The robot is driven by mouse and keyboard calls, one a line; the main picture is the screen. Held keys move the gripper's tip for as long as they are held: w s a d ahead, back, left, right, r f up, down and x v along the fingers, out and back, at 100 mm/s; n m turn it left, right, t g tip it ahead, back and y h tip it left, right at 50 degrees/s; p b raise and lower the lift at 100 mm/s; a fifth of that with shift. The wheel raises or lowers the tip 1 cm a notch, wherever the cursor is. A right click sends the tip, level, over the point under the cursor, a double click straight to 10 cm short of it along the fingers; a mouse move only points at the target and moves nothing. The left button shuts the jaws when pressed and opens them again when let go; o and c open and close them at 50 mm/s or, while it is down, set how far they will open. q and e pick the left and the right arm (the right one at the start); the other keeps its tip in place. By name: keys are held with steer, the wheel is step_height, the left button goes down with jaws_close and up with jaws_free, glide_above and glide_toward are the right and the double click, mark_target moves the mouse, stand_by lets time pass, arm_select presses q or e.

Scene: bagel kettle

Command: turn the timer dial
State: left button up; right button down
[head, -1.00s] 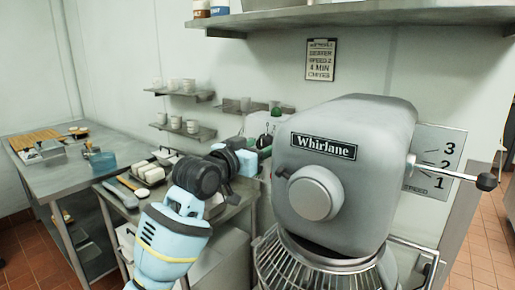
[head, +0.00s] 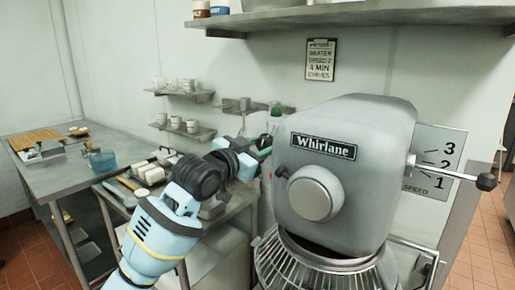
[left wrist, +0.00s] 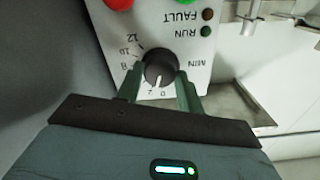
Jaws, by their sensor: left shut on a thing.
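The timer dial (left wrist: 160,68) is a black round knob on a pale control panel (left wrist: 193,75). In the left wrist view the panel appears upside down, with printed numbers, MIN, RUN and FAULT. The dial's white pointer line points down in that view, near the 0. My left gripper (left wrist: 160,84) is shut on the dial, with one green finger on each side of it. In the head view my left gripper (head: 264,146) reaches to the left side of the grey mixer, and the dial is hidden there. My right gripper is not in view.
The grey Whirlane mixer (head: 352,165) stands just right of my left gripper, with a wire bowl guard below and a speed lever (head: 487,182). A steel table (head: 60,170) is at the left. Small shelves with cups (head: 176,122) hang behind.

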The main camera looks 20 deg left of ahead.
arm_select(q)
steer(key=m, duration=0.5)
steer(key=shift+m, duration=0.3)
stand_by(0.4)
steer(key=o, duration=1)
steer(key=shift+s, duration=0.1)
steer(key=v, duration=0.7)
steer(key=shift+s+a, duration=0.15)
steer(key=shift+s, duration=0.15)
